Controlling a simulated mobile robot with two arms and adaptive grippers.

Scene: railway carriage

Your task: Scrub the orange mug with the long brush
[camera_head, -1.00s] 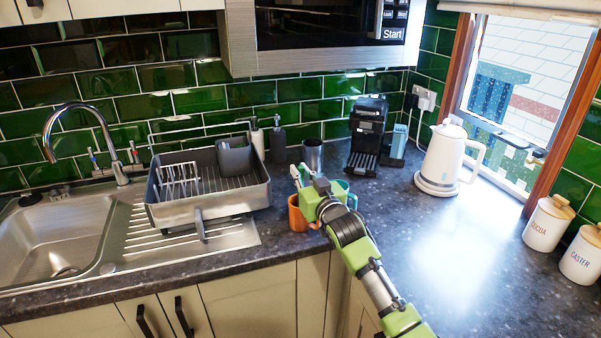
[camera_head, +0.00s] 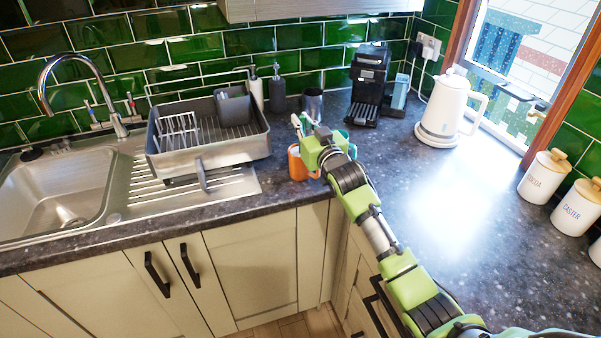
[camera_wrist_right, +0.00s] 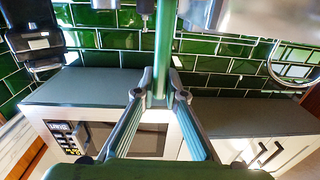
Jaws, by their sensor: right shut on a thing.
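The orange mug (camera_head: 296,164) stands on the dark worktop near its front edge, just right of the draining board, and is partly covered by my right gripper. My right gripper (camera_head: 306,128) is above and beside the mug. In the right wrist view my gripper (camera_wrist_right: 162,97) is shut on a long green handle (camera_wrist_right: 164,45), which I take to be the long brush. The brush's head is not clearly seen, and I cannot tell if it is inside the mug. My left gripper is not in view.
A teal mug (camera_head: 350,150) stands close behind my right gripper. The dish rack (camera_head: 215,155) and sink (camera_head: 58,195) are to the left.

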